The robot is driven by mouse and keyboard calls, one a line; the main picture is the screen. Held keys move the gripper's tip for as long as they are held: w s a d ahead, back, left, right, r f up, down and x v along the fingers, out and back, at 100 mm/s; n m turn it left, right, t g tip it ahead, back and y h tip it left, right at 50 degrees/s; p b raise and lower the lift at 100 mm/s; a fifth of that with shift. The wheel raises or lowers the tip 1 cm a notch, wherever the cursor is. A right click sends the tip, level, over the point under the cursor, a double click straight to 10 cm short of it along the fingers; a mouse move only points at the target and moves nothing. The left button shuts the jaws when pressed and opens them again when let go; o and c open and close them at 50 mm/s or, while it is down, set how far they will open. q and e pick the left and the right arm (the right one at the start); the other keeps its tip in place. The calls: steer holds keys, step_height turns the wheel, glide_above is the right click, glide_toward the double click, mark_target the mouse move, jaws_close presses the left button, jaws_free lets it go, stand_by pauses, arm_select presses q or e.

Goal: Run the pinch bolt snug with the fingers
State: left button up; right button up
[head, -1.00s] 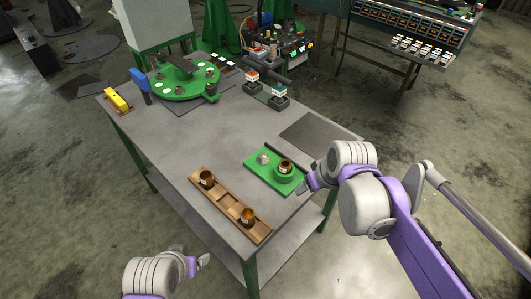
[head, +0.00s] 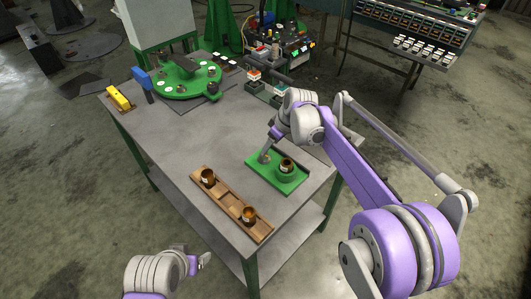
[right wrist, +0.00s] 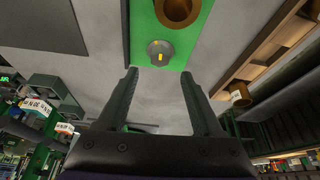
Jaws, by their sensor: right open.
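The green fixture plate (head: 290,187) lies on the table's near right part and carries a copper-brown cup (head: 286,165). In the right wrist view a round grey knob with a yellow mark, likely the pinch bolt (right wrist: 160,53), stands on the green plate beside the cup (right wrist: 178,8). My right gripper (head: 265,152) is over the bolt end of the plate; in the wrist view its open fingers (right wrist: 159,76) are on either side of the bolt's line, apart from it. In the head view the gripper largely covers the bolt. My left gripper (head: 193,256) is off the table's near left edge; its jaw opening is unclear.
A wooden tray (head: 228,203) with two copper-brown cups lies left of the plate. A green round fixture (head: 187,82), a blue-handled tool (head: 142,80) and a yellow object (head: 119,98) are at the table's far end. The grey table middle (head: 190,130) is clear.

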steer(key=x, duration=0.6)
steer(key=shift+w+a+f, duration=0.1)
steer(key=shift+a+f, duration=0.05)
steer(key=shift+f, duration=0.1)
jaws_close()
